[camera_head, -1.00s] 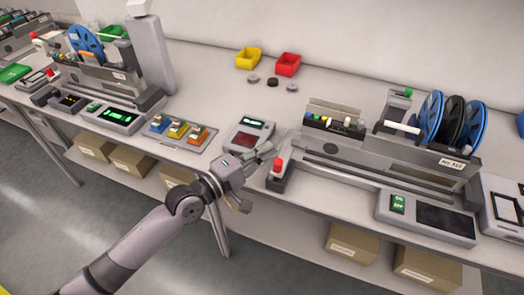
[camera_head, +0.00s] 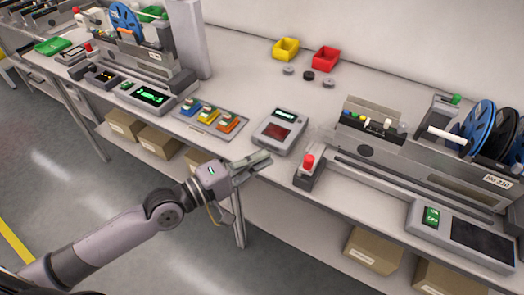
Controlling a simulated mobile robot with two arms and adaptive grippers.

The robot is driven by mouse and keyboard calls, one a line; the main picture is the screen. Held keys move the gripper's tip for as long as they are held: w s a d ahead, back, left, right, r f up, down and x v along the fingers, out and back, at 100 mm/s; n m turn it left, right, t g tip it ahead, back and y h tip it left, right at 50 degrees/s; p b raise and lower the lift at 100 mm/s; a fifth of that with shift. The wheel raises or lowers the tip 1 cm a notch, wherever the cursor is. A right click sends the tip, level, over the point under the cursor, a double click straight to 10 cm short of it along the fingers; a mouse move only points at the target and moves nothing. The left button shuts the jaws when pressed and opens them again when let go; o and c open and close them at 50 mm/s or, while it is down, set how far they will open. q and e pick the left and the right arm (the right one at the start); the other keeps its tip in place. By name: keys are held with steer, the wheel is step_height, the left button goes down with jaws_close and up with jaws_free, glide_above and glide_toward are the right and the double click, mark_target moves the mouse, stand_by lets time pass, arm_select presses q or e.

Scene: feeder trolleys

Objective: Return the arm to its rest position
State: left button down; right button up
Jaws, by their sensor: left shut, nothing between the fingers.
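My left arm comes in from the lower left. Its left gripper (camera_head: 256,161) is shut and empty, just in front of the bench's front edge, below a small grey device with a red screen (camera_head: 279,131). A stand with a red knob (camera_head: 308,166) is to the right of the fingertips, apart from them. My right gripper is out of view.
The bench (camera_head: 255,85) carries a feeder trolley (camera_head: 420,165) with blue and black reels at the right and another machine (camera_head: 145,60) at the left. Coloured switches (camera_head: 207,114) sit between them. Cardboard boxes (camera_head: 373,250) stand underneath. The floor at lower left is clear.

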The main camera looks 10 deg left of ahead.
arm_select(q)
steer(key=shift+w, duration=0.1)
steer(key=s+d+f+m+g+y, duration=0.1)
steer(key=s+f+m+g+y, duration=0.3)
steer(key=s+f+m, duration=0.5)
steer(key=s+a+f+m+g+y, duration=0.2)
steer(key=s+a+f+g+y, duration=0.4)
steer(key=s+a+f+y, duration=0.35)
steer(key=s+a+f+g+h, duration=0.1)
steer(key=s+f, duration=0.1)
steer(key=f, duration=1.1)
steer(key=s+a+f+h, duration=0.1)
steer(key=s+f, duration=0.1)
steer(key=f, duration=1.1)
steer(key=s+a+f+g, duration=0.1)
steer(key=s+a+f, duration=0.1)
steer(key=s+f, duration=1.4)
steer(key=shift+a+m+y, duration=0.35)
steer(key=shift+m, duration=0.05)
